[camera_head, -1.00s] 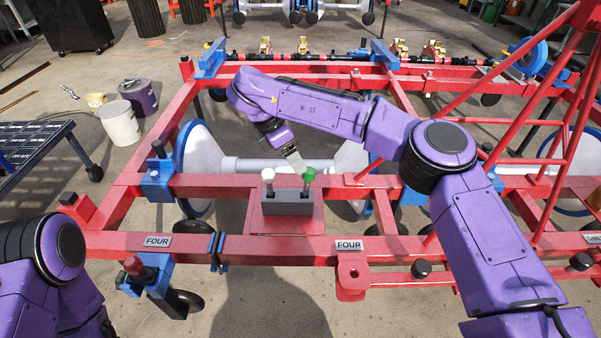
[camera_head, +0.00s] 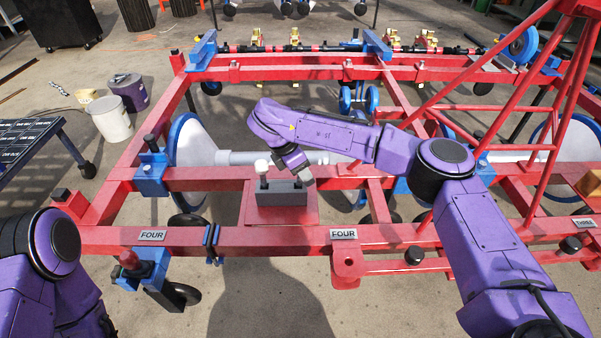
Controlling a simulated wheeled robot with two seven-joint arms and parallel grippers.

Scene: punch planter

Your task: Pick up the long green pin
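A dark grey block (camera_head: 282,195) sits on a red plate (camera_head: 281,216) of the red frame. A white-topped pin (camera_head: 262,168) stands upright in the block's left side. The green pin does not show now; my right gripper covers the place at the block's right side where it stood. My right gripper (camera_head: 303,176) points down over that right side, close to the block. Its fingers are too small and hidden to tell whether they are open or shut on the pin. My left arm shows at the lower left; its gripper is out of view.
Red frame beams (camera_head: 240,240) run around the block, with a grey axle (camera_head: 236,158) behind it. A slanting red truss (camera_head: 540,120) rises at the right. A white bucket (camera_head: 110,119) stands on the floor at the left.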

